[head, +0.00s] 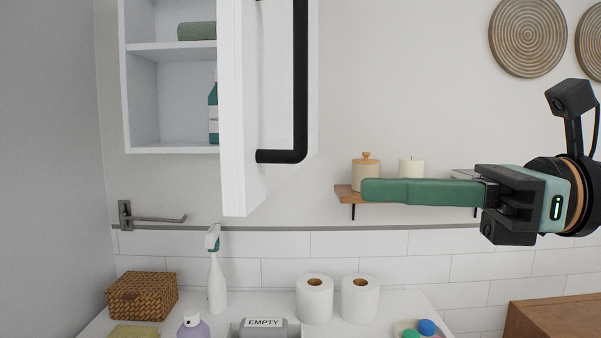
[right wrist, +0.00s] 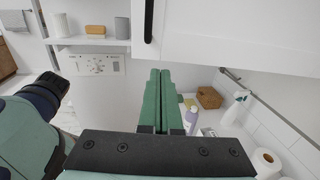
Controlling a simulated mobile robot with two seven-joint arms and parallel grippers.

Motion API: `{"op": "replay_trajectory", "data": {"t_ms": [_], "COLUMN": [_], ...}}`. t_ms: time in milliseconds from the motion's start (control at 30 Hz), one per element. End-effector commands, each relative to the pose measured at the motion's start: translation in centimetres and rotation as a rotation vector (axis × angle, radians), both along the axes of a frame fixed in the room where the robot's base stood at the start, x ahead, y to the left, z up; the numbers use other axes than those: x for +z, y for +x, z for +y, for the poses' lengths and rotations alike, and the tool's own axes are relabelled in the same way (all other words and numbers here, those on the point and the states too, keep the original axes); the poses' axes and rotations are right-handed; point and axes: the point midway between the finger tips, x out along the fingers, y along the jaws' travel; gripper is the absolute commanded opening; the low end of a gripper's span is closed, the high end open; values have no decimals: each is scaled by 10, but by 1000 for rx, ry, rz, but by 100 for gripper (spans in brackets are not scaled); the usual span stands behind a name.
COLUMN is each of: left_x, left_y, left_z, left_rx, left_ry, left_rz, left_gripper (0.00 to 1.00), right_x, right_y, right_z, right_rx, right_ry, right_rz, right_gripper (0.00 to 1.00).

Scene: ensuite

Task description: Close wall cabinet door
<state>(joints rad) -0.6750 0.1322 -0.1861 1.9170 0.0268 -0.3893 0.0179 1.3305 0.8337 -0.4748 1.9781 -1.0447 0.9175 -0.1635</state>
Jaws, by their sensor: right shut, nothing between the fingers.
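The white wall cabinet (head: 140,100) is at the upper left in the head view. Its door (head: 240,130) stands open, swung out toward me, with shelves showing to its left. The door has a long black bar handle (head: 300,80). My right gripper (head: 370,191) is shut and empty, pointing left, to the right of the door and lower than the handle's bottom end, apart from it in the picture. In the right wrist view its closed green fingers (right wrist: 160,75) show below the white door (right wrist: 240,30) and handle (right wrist: 149,22). My left gripper is not in view.
A small wooden shelf (head: 345,195) with jars is on the wall behind my right gripper. Below, a white counter holds a spray bottle (head: 216,275), a wicker basket (head: 142,295) and two paper rolls (head: 315,300). A metal towel bar (head: 150,217) is on the wall under the cabinet.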

Motion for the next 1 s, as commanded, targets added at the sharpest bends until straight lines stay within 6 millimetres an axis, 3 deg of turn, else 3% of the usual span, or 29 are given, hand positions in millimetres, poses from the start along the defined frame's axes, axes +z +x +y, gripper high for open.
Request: {"op": "replay_trajectory", "data": {"t_ms": [200,400,1000], "left_x": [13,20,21], "left_y": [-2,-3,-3], "left_z": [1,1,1], "left_rx": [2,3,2], "left_ry": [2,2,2], "left_rz": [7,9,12], "left_gripper": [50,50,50], "right_x": [3,2,0], "right_y": [7,13,16], "right_z": [46,72,81], "right_rx": [5,2,-2], "right_ry": [0,2,4], "right_rz": [-1,2,2], "right_gripper": [0,0,0]}}
